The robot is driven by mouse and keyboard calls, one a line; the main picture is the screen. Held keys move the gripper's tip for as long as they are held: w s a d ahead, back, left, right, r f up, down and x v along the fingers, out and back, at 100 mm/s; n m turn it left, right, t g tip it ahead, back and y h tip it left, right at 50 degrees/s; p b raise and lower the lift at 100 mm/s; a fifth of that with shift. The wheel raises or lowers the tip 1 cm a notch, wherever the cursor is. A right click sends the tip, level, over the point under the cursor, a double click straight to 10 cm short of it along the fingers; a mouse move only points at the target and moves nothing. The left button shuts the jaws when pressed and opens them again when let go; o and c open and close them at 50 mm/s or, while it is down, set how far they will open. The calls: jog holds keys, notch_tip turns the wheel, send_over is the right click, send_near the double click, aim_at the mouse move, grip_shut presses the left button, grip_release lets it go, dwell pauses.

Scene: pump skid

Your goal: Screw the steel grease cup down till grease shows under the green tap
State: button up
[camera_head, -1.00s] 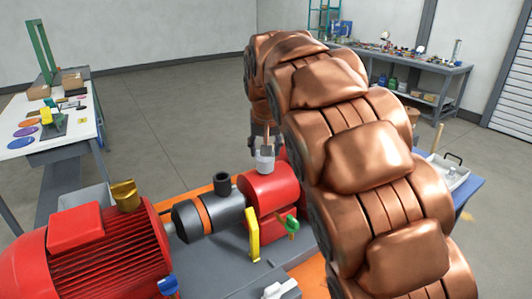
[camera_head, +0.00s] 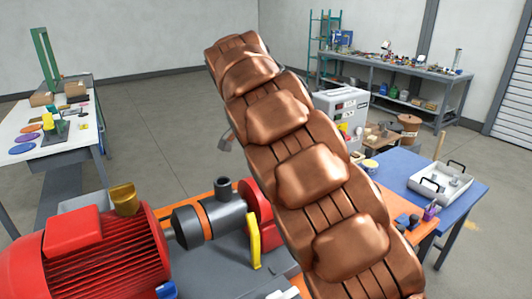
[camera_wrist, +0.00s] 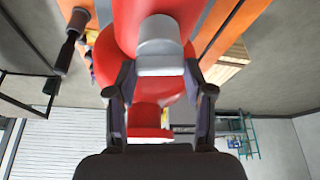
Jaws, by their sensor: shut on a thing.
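The steel grease cup (camera_wrist: 160,42) is a grey cylinder in the wrist view, in front of the red pump body (camera_wrist: 122,18). My gripper (camera_wrist: 160,70) has its two dark fingers on either side of the cup's rim and is shut on it. In the head view my copper arm hides the cup and most of the red pump body (camera_head: 257,203). The green tap is also hidden there, so I cannot tell whether grease shows under it.
A yellow lever (camera_head: 253,240) stands beside the pump. A blue table (camera_head: 400,172) with a white tray (camera_head: 440,182) is at the right. Open floor lies behind the skid.

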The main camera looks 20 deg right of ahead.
jog(key=shift+m, duration=0.4)
jog(key=o, duration=1.2)
jog(key=shift+c, duration=0.2)
jog(key=shift+r, duration=0.1)
jog(key=shift+v, duration=2.35)
jog(key=s+a, duration=0.5)
jog(key=a, duration=0.5)
jog(key=shift+s+a, duration=0.25)
jog(key=shift+a, duration=0.15)
